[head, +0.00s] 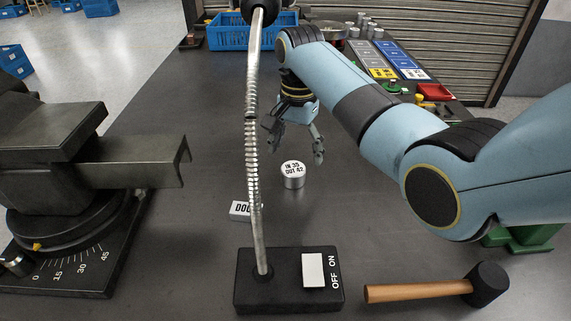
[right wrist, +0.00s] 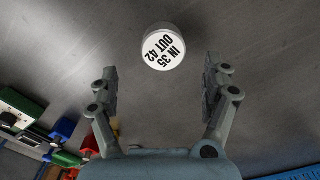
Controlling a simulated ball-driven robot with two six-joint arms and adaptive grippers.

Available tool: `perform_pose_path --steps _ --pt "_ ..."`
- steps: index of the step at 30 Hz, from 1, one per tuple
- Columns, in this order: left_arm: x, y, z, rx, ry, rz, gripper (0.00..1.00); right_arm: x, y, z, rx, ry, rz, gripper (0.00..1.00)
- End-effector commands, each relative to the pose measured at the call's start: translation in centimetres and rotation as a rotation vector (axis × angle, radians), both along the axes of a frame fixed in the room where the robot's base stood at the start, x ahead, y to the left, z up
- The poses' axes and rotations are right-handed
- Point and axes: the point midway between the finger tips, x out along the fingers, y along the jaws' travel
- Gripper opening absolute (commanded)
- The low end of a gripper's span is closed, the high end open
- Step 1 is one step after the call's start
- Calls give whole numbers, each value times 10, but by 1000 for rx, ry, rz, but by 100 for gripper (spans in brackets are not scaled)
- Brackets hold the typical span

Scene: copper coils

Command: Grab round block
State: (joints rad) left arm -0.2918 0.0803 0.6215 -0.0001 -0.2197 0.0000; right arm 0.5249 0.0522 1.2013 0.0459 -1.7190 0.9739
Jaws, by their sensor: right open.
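The round block (head: 292,174) is a short metal cylinder with a white top reading "IN 35 OUT 42". It stands upright on the dark table, near the middle of the head view. My right gripper (head: 294,147) is open and empty, with its fingers pointing down just behind the block. In the right wrist view the round block (right wrist: 163,46) lies beyond the fingertips of my right gripper (right wrist: 161,80), roughly centred between them and apart from both. My left gripper is not in view.
A rectangular block (head: 240,209) lies left of the round block, partly hidden by the lamp's flexible neck (head: 252,130). The switch base (head: 270,294), a mallet (head: 420,290) and a vise (head: 90,150) stand nearer. A blue crate (head: 230,38) is at the back.

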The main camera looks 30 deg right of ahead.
Motion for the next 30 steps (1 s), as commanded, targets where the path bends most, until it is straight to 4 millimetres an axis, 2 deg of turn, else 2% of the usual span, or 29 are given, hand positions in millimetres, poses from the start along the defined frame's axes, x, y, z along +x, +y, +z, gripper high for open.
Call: perform_pose_path --steps 3,8,13,18,21,30 --pt "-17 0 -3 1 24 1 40 0 1 -16 1 3 0 82" --pt "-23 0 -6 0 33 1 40 4 6 -40 1 3 0 82" --pt "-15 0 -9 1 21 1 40 4 6 -61 0 2 0 82" --pt "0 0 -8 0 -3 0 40 4 6 -64 -1 -1 0 82" --pt "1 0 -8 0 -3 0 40 4 6 -63 -1 -1 0 82" --pt "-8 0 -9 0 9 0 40 4 6 -63 0 0 0 43"
